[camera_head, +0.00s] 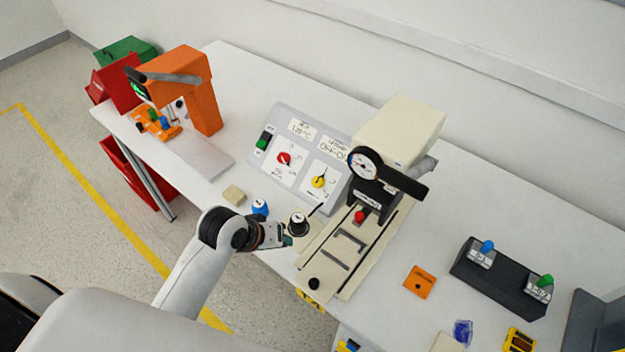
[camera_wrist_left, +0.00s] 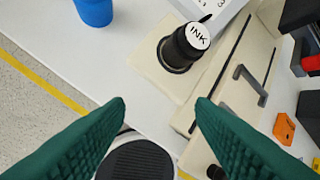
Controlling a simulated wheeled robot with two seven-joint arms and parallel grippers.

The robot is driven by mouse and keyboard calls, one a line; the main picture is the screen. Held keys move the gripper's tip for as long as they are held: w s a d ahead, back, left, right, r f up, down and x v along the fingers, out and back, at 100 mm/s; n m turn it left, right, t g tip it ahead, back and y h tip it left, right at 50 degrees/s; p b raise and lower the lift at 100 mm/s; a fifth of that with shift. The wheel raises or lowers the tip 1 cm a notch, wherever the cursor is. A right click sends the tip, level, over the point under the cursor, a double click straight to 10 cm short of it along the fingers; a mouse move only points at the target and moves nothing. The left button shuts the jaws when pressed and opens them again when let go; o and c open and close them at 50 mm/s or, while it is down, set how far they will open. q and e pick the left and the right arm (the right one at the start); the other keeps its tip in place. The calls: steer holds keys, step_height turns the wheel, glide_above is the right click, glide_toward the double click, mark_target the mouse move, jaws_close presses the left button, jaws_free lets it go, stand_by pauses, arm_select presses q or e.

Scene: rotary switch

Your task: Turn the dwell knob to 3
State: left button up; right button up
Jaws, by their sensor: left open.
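A grey sloped control panel (camera_head: 304,139) stands on the white table. It carries a red knob (camera_head: 284,158) on the left, a yellow knob (camera_head: 319,182) on the right and a green switch at its left edge. The print around the knobs is too small to read, so I cannot tell which is the dwell knob. My left gripper (camera_head: 288,241) is in front of the panel, low over the table's front edge, apart from both knobs. In the left wrist view its green fingers (camera_wrist_left: 160,104) are spread with nothing between them. My right gripper is not in view.
A black ink pot (camera_wrist_left: 183,48) stands just ahead of my left gripper, beside a blue cup (camera_wrist_left: 95,10). A beige press (camera_head: 398,134) with a gauge stands right of the panel. An orange machine (camera_head: 195,91) is at left. Bare table (camera_head: 245,90) lies behind the panel.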

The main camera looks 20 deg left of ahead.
mark_target(316, 181)
arm_select(q)
steer(key=w+a+r+n+t+h, duration=0.1)
steer(key=w+r+n, duration=0.3)
steer(key=w, duration=0.3)
steer(key=w+a+r+n+t+h, duration=0.1)
steer(key=w+r+n, duration=0.2)
steer(key=w, duration=0.4)
steer(key=x, duration=0.9)
steer(key=shift+d+f, duration=0.1)
steer(key=shift+d, duration=0.35)
steer(key=shift+x, duration=0.8)
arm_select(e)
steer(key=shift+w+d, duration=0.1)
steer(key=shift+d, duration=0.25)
arm_select(q)
steer(key=c, duration=1)
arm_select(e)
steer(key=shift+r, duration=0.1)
